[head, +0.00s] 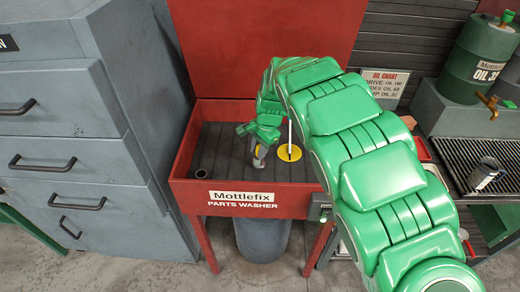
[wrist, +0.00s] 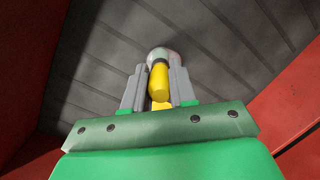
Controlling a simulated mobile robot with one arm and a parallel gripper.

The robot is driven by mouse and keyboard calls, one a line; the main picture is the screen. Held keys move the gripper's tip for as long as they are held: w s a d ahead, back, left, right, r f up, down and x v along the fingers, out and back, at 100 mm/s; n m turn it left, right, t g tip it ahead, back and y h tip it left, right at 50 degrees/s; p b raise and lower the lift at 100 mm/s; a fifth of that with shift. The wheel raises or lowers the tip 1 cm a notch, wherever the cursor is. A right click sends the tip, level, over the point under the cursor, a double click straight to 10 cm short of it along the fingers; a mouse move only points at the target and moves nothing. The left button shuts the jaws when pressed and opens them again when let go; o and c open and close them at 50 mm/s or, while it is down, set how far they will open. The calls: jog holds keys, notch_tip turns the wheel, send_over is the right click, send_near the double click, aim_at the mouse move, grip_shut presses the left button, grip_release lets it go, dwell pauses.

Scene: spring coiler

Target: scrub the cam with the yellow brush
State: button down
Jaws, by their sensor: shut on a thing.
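My gripper (head: 259,155) is inside the red parts washer (head: 250,198), low over its ribbed dark floor. In the wrist view my gripper (wrist: 158,92) is shut on the yellow brush (wrist: 159,82). The brush's yellow handle lies between the grey fingers and points away from my wrist, with a dark band at its far end. A pale grey rounded shape (wrist: 166,53) shows just beyond the band. I cannot tell whether it is the brush's bristles or the cam, nor whether anything touches. I cannot make out the cam for certain in either view.
A yellow disc (head: 289,152) with a thin white upright rod is in the washer, right of my gripper. Grey drawers (head: 70,130) stand at the left. A dark grate (head: 475,165) and a green oil drum (head: 480,58) are at the right.

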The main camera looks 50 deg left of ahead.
jog(key=shift+w+d, duration=0.55)
jog(key=shift+w, duration=0.05)
jog(key=shift+d, duration=0.1)
jog(key=shift+s+a+f, duration=0.1)
jog(key=shift+s+a, duration=0.55)
jog(key=shift+a, duration=0.05)
dwell(0.5)
jog(key=shift+r, duration=3.6)
